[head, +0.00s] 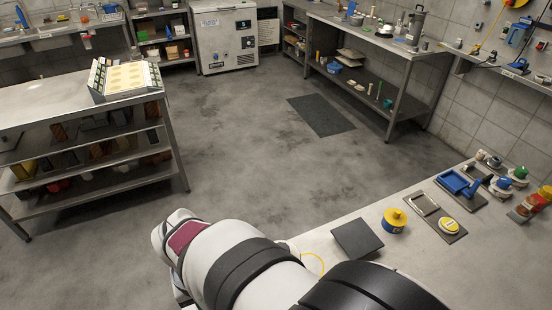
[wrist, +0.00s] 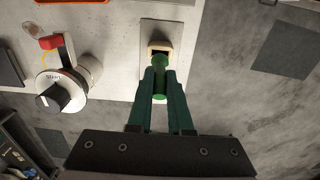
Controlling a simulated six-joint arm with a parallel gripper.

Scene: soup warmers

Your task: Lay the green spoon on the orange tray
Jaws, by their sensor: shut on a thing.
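My gripper (wrist: 160,72), with dark green fingers, is shut on a brighter green piece (wrist: 160,61) in the wrist view. This piece looks like the green spoon, but most of it is hidden between the fingers. A tan, squarish rim (wrist: 160,46) shows just beyond the fingertips, over a pale grey plate; I cannot tell if the green piece touches it. An orange edge (wrist: 62,3), possibly the orange tray, is cut off at the top left of the wrist view. I cannot make out the tray or my gripper in the head view.
In the wrist view, a white dial unit (wrist: 62,92) with a black knob and a red-tipped lever (wrist: 50,42) stand left of my gripper. In the head view, a yellow-and-blue pot (head: 394,221) and a dark square plate (head: 357,238) sit on the near counter (head: 320,240).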

